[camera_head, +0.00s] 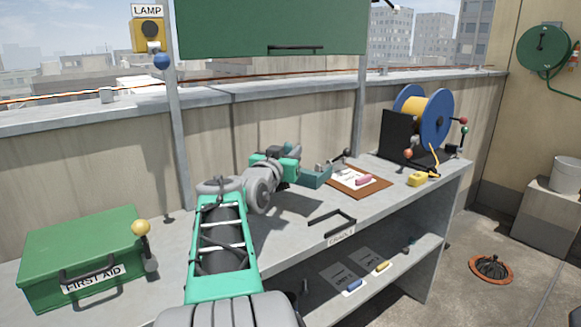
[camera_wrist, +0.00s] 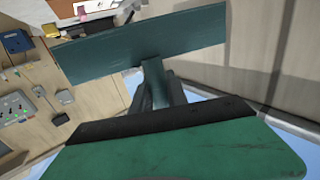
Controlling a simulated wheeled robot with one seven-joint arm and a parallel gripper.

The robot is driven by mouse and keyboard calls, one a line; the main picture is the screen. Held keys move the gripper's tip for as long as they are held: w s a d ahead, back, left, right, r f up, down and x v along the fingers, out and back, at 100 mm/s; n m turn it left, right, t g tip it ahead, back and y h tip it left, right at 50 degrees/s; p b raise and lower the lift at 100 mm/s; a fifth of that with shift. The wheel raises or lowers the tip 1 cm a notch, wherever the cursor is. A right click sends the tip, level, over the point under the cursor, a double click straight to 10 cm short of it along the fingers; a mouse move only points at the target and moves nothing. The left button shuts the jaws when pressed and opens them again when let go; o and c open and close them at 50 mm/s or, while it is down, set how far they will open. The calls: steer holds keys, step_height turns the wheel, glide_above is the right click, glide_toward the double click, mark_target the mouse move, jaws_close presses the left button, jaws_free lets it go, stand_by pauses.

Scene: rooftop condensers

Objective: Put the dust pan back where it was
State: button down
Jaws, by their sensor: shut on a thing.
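The dust pan (camera_head: 317,177) is dark teal and is held at the end of my arm, over the back middle of the bench. In the wrist view the dust pan (camera_wrist: 140,45) shows as a wide teal plate, with a narrow handle running down toward my gripper. My gripper (camera_head: 299,171) is shut on it; the fingertips are mostly hidden. Whether the pan touches the bench cannot be told.
A black bracket (camera_head: 332,219) lies at the bench's front edge above a small label. A brown clipboard (camera_head: 368,187), yellow tool (camera_head: 418,179) and blue reel (camera_head: 434,118) are to the right. A green first aid box (camera_head: 82,258) is at left. A green panel (camera_head: 270,25) hangs above.

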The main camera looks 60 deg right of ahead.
steer(key=shift+f, duration=1.5)
steer(key=shift+f+b, duration=0.1)
steer(key=shift+b, duration=0.2)
steer(key=shift+f, duration=0.15)
steer(key=c, duration=1.3)
jaws_free()
steer(key=shift+r, duration=0.25)
steer(key=shift+a, duration=0.3)
steer(key=s+a, duration=0.1)
steer(key=a, duration=1)
steer(key=shift+s+a+p, duration=0.15)
steer(key=shift+s+p, duration=0.1)
steer(key=shift+p, duration=0.15)
